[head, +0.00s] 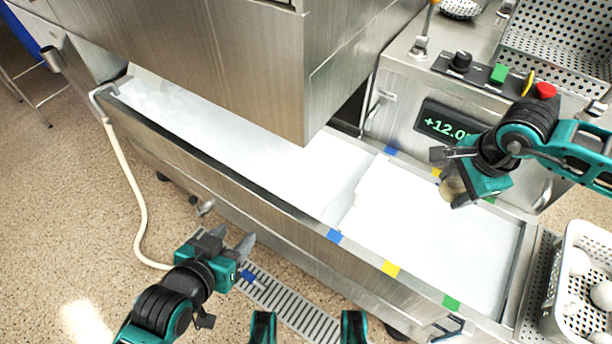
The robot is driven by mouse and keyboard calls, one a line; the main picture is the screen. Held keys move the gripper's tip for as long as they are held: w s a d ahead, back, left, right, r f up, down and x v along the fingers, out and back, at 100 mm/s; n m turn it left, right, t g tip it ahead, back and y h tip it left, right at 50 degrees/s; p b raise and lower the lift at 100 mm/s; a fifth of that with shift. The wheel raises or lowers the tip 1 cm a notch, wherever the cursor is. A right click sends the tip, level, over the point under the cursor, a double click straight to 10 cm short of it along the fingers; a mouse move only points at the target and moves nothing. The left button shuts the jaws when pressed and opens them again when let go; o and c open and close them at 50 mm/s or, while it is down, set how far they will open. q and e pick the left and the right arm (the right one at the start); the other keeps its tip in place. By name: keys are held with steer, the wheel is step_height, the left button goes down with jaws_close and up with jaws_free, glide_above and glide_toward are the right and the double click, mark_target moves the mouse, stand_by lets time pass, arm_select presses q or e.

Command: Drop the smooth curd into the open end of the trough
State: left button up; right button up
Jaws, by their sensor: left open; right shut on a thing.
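The trough (290,205) is a long steel tank filled with white liquid, running from upper left to lower right. Its right end is uncovered, with blue, yellow and green marks on both rims. My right gripper (446,176) is over this open end, near the far rim, shut on a pale tan curd (453,187). Much of the curd is hidden by the fingers, so its surface texture cannot be told. It appears above the white liquid. My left gripper (232,240) is open and empty, outside the trough's near wall.
A white perforated basket (559,286) with several white lumps stands at the right edge. A steel housing (225,60) covers the trough's middle. A control panel with a green display (445,124) stands behind the open end. A floor drain grate (290,305) lies in front.

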step_height(320, 180, down, 5)
steer(key=b, duration=0.3)
steer(key=shift+f, duration=0.25)
steer(key=o, duration=1.2)
arm_select(q)
steer(key=f, duration=0.2)
steer(key=shift+d+f, duration=0.35)
steer(key=shift+f, duration=0.05)
arm_select(e)
steer(key=shift+o, duration=0.2)
arm_select(q)
steer(key=r+p, duration=0.1)
steer(key=a+p, duration=0.1)
steer(key=p, duration=0.1)
steer(key=shift+s+r, duration=0.15)
steer(key=shift+r, duration=0.25)
arm_select(e)
step_height(320, 180, up, 13)
steer(key=s, duration=0.2)
steer(key=shift+s+d+f, duration=0.15)
steer(key=shift+s+d, duration=0.1)
steer(key=shift+d, duration=0.05)
